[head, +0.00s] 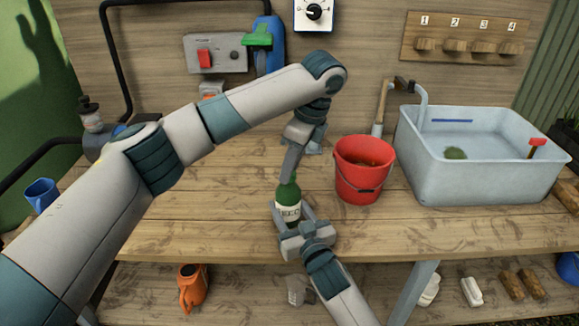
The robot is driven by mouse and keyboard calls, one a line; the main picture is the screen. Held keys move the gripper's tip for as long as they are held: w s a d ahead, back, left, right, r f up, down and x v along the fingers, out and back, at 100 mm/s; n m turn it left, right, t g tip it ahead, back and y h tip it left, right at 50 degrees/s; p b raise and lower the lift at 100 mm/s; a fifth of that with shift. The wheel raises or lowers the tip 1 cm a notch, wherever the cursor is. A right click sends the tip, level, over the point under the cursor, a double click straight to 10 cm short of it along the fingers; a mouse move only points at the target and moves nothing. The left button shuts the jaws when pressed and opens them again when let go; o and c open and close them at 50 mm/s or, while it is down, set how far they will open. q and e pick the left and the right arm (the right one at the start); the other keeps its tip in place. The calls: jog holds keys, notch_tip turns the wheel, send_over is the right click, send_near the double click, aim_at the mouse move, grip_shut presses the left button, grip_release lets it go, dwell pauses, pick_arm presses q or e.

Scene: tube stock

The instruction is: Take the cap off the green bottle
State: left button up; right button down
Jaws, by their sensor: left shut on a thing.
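The green bottle (288,194) stands upright near the front edge of the wooden bench, with a pale label on its front. My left gripper (289,176) reaches down from above and is shut at the bottle's top. The cap is hidden by this gripper, which appears to be closed on it. My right gripper (291,220) comes from the front, low on the bottle, with one finger on each side of it. It appears closed around the bottle's lower body.
A red bucket (362,185) stands close to the right of the bottle. A grey sink basin (480,180) fills the bench's right side. A blue mug (40,194) is at the far left. An orange jug (193,288) sits on the lower shelf. Bench (200,235) left of the bottle is clear.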

pick_arm(q)
jog(key=n+g, duration=0.1)
jog(key=n, duration=0.2)
jog(key=shift+w+n, duration=0.15)
jog(key=shift+n, duration=0.25)
jog(key=n, duration=0.2)
jog(key=n+g, duration=0.1)
jog(key=n, duration=0.2)
jog(key=shift+w+n+g, duration=0.15)
jog(key=shift+n+g, duration=0.15)
jog(key=n+g+h, duration=0.1)
jog(key=n, duration=0.4)
jog(key=shift+w+a, duration=0.1)
jog(key=shift+a, duration=0.05)
jog(key=n, duration=0.4)
jog(key=shift+h, duration=0.4)
jog(key=o, duration=1.2)
jog(key=shift+g, duration=0.3)
jog(key=shift+c, duration=0.2)
jog(key=shift+r, duration=0.1)
